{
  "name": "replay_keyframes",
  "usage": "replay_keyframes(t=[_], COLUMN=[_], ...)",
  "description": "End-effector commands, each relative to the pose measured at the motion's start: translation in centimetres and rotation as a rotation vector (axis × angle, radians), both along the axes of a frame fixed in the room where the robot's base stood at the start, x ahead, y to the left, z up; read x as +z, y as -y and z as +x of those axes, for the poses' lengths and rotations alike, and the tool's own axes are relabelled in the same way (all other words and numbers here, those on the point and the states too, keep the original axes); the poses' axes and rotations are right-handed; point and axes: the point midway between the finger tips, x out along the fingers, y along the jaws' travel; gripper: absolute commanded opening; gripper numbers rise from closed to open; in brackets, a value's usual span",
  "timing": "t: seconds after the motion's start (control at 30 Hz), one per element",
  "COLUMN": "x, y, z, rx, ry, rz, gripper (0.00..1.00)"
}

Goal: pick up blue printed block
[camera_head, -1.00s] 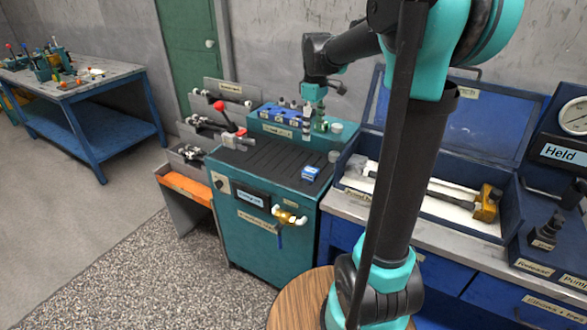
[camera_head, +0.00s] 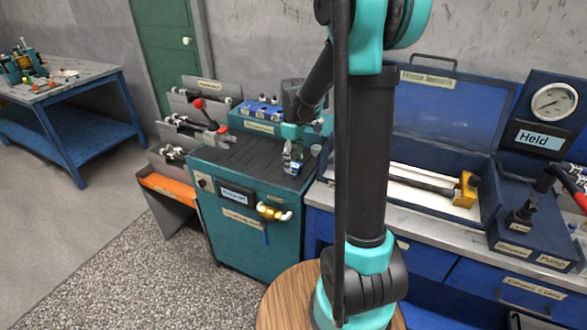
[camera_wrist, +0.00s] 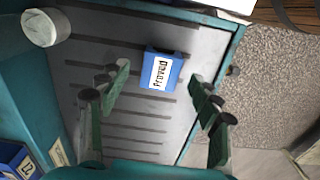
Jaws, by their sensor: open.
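The blue printed block (camera_wrist: 161,72) has a white label reading "Proved". It lies on the dark slatted top of the teal cabinet, near the cabinet's edge. My gripper (camera_wrist: 160,93) is open in the wrist view, with green fingers on either side of the picture and the block between and slightly beyond them. In the head view the block (camera_head: 292,168) shows at the right part of the cabinet top. My gripper (camera_head: 289,152) is there just above and partly in front of it. The exact gap between fingers and block cannot be told.
The teal cabinet (camera_head: 241,235) has a brass valve (camera_head: 270,212) on its front. A blue rack (camera_head: 262,111) stands behind. A pale round knob (camera_wrist: 45,27) is at the wrist view's upper left. An open blue case (camera_head: 440,125) is right.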

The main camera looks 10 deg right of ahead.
Motion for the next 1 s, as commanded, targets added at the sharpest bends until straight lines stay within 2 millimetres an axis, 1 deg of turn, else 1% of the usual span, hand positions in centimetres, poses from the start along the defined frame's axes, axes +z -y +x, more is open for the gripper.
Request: replay_keyframes(t=[0.03,0.1,0.2,0.47,0.57,0.83,1.0], x=[-0.8,-1.7,-2.5,-2.8,-2.8,-2.8,-2.8], y=[-0.1,-0.1,-0.1,-0.1,-0.1,-0.1,-0.1], z=[0.0,0.0,0.0,0.0,0.0,0.0,0.0], rx=[0.000,0.000,0.000,0.000,0.000,0.000,0.000], ry=[0.000,0.000,0.000,0.000,0.000,0.000,0.000], rz=[0.000,0.000,0.000,0.000,0.000,0.000,0.000], gripper=[0.64,0.64,0.64,0.64,0.54,0.20,0.19])
